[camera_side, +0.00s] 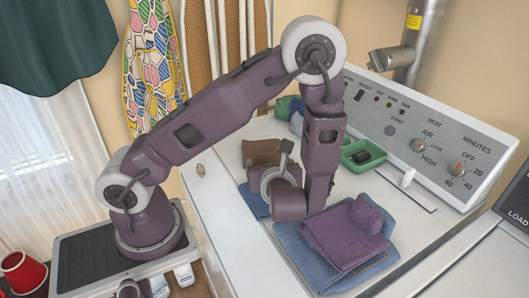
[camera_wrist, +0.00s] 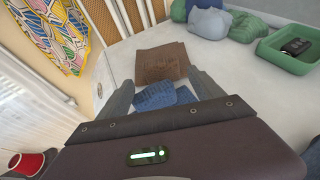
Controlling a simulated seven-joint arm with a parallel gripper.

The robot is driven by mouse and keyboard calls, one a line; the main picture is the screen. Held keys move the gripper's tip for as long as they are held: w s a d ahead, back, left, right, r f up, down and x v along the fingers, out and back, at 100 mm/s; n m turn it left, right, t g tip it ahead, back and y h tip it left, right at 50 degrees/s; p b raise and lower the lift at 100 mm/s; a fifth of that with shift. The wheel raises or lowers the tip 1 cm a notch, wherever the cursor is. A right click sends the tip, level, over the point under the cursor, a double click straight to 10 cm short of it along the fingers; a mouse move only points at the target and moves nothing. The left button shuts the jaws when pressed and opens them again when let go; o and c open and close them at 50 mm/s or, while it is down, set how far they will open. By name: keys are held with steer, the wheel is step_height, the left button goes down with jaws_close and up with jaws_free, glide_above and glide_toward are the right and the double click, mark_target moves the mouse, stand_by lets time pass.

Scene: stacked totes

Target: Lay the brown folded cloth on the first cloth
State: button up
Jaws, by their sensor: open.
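The brown folded cloth (camera_side: 262,150) lies on the white top behind my gripper in the side view. In the wrist view the brown cloth (camera_wrist: 162,62) lies flat just beyond my fingertips. A blue cloth (camera_wrist: 156,98) lies on its near side, between my fingers in the picture; its edge (camera_side: 252,199) shows in the side view, partly hidden by my gripper. My gripper (camera_wrist: 162,80) is open and empty, with its fingers spread apart. A purple folded cloth (camera_side: 342,240) lies on a larger blue cloth (camera_side: 296,246) at the front right. Which cloth is the first one I cannot tell.
A green tray (camera_side: 362,158) with a dark object stands behind, below the control panel (camera_side: 425,140). Rolled green and blue-grey cloths (camera_wrist: 228,22) lie at the back. The white top (camera_wrist: 225,62) right of the brown cloth is clear.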

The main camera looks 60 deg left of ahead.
steer(key=x, duration=0.7)
steer(key=shift+w+r, duration=0.1)
steer(key=shift+w, duration=0.05)
steer(key=c, duration=1.6)
steer(key=shift+o, duration=0.2)
step_height(320, 180, up, 10)
steer(key=w+d+r+m+t+h, duration=0.2)
steer(key=w+d+m+t+h, duration=0.25)
steer(key=d, duration=0.25)
steer(key=w+d+r+m+t+h, duration=0.2)
steer(key=w+d+m+t+h, duration=0.15)
steer(key=d+m, duration=0.3)
steer(key=n+g+y, duration=0.8)
steer(key=n, duration=0.3)
glide_above(267, 155)
step_height(267, 155, down, 7)
steer(key=f, duration=0.6)
steer(key=shift+s+d+f, duration=0.2)
steer(key=shift+d+f, duration=0.15)
steer(key=shift+d, duration=0.05)
